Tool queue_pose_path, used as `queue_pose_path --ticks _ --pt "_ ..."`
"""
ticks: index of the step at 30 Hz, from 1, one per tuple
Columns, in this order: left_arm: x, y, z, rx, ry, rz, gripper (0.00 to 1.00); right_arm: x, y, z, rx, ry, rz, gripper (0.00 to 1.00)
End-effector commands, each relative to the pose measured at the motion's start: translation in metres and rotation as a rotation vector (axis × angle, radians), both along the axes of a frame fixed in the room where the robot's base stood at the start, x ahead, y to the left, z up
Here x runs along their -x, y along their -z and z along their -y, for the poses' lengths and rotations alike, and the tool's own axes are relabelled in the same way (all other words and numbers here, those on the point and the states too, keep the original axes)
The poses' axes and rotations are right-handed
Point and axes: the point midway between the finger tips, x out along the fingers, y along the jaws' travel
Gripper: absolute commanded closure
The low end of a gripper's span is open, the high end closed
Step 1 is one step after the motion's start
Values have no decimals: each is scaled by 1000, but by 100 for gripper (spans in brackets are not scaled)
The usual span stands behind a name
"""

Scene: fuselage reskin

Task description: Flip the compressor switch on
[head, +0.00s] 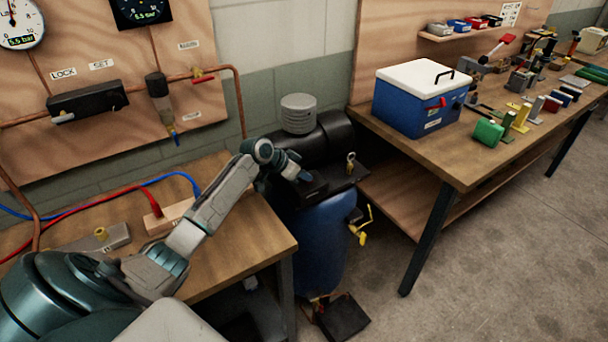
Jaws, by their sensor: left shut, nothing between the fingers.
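The compressor stands on the floor between the two benches, with a blue tank (318,245), a black motor housing (342,135) and a grey ribbed cylinder (298,112) on top. A small dark box (313,189) sits on its upper left part. My left arm reaches in over the left bench, and my left gripper (304,176) is shut and empty at this box. I cannot tell whether the fingertips touch it. The switch lever cannot be made out; the gripper may cover it. My right gripper is not in view.
The left bench (262,238) carries red and blue hoses and a wooden block (170,214). Behind it hangs a board with gauges and copper pipe. The right bench (440,165) holds a blue cooler (410,112) and several tools. A yellow valve handle (362,228) sticks out beside the tank.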

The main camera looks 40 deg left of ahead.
Motion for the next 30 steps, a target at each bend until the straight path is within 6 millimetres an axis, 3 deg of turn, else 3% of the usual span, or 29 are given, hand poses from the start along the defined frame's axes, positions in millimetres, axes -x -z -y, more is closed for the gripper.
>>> queue_pose_path --ticks 4,30 --pt "1 8 3 -2 1 2 100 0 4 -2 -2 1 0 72" --pt "-5 2 -13 -3 0 0 100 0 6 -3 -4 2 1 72"
